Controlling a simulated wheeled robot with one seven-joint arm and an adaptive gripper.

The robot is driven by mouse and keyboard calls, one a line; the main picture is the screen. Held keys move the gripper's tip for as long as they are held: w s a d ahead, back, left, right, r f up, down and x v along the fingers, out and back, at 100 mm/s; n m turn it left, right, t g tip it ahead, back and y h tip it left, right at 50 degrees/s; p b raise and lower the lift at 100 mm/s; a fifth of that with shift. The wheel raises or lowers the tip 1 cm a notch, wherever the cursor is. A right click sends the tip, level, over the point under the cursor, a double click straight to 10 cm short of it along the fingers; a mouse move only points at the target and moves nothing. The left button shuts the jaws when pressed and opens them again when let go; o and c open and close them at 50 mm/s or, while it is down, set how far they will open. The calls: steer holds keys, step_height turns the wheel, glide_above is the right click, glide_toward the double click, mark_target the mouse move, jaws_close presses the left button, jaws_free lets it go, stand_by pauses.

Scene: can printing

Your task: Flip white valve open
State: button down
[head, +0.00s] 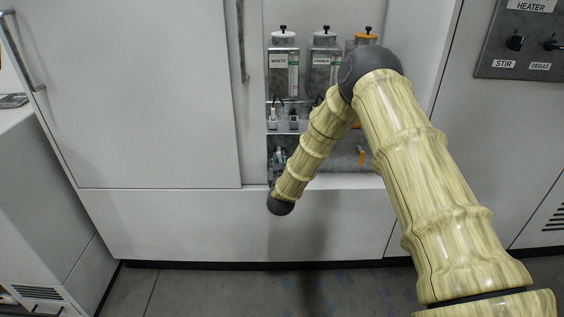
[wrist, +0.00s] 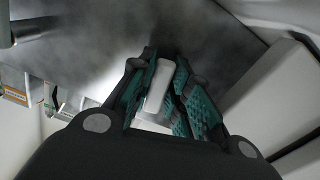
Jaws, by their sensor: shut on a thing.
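My gripper (wrist: 165,62) is shut on the white valve (wrist: 158,88), a small pale lever between its teal finger pads in the wrist view. The pads press along the lever's two sides, and the valve's mount is hidden. The white valve cannot be made out there. It is below a bottle labelled WHITE (head: 283,62).
A second bottle (head: 324,65) and an orange-capped one (head: 365,42) stand right of the WHITE bottle. An orange valve (head: 361,157) hangs at the right of the lower panel. A sliding door (head: 150,95) closes the left side. A switch panel (head: 528,45) is at upper right.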

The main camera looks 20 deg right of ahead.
steer(key=shift+w+a+m, duration=0.1)
steer(key=shift+a+m, duration=0.15)
steer(key=shift+m, duration=1.05)
steer(key=c, duration=1.4)
jaws_free()
